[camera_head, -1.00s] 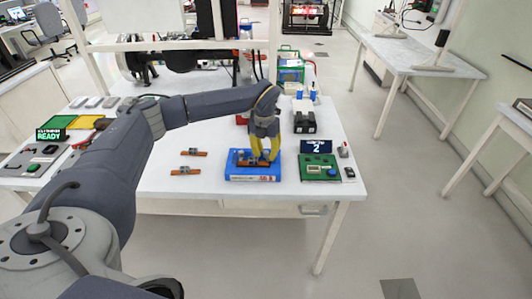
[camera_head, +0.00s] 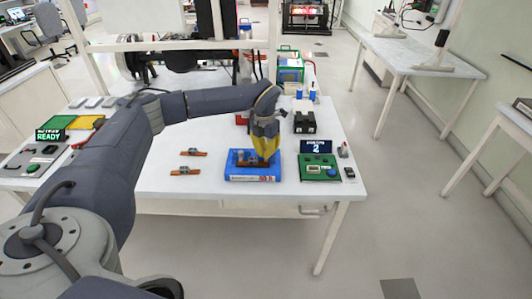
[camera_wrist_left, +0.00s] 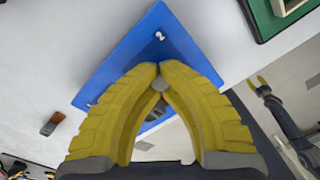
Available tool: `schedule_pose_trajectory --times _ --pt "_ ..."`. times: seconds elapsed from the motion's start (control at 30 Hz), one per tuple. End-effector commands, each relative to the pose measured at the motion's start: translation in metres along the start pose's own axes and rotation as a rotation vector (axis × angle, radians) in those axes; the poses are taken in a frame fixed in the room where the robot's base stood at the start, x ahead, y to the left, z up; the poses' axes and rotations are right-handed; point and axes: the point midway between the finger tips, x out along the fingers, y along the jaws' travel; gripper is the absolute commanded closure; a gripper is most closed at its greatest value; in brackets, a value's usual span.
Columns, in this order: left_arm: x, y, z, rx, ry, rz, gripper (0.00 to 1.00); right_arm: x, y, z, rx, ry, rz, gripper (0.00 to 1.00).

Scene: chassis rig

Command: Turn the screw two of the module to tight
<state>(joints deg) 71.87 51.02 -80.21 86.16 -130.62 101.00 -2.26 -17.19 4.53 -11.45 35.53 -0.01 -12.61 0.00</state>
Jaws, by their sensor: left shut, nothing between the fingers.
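A blue module base (camera_head: 238,172) lies on the white table, with a brown-orange part (camera_head: 245,163) on top. In the left wrist view the blue base (camera_wrist_left: 125,62) shows a screw head (camera_wrist_left: 159,36) with a mark that looks like a 2. A second small light spot (camera_wrist_left: 88,104) sits at its left corner. My left gripper (camera_head: 266,158) points down over the right part of the base. In the left wrist view its yellow fingertips (camera_wrist_left: 160,78) meet, shut and empty. Contact with a screw cannot be told. What looks like my right gripper (camera_wrist_left: 259,82) shows small at the right.
A green board (camera_head: 319,174) with a dark display (camera_head: 316,147) reading 2 stands right of the base. Two small orange-brown parts (camera_head: 185,170) lie to the left. A black box (camera_head: 304,122) stands behind. The table front is clear.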

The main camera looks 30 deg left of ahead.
Motion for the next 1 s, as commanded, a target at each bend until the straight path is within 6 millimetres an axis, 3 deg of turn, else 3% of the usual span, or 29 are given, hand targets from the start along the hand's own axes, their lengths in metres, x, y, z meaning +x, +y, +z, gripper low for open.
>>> schedule_pose_trajectory --times 0.37,0.73,1.0 --pt "0.0006 0.0002 -0.0016 0.033 0.006 -0.001 1.00 0.0000 0.0001 -0.0001 0.000 0.000 0.000 0.51" --pt "0.0004 0.0003 -0.0008 0.032 0.004 -0.001 0.59 0.0000 0.0002 0.0000 0.000 0.000 0.000 0.51" --pt "-0.0009 0.0003 -0.0003 0.032 0.002 0.000 0.59 0.0001 0.0041 0.0012 -0.002 -0.001 0.004 0.51"
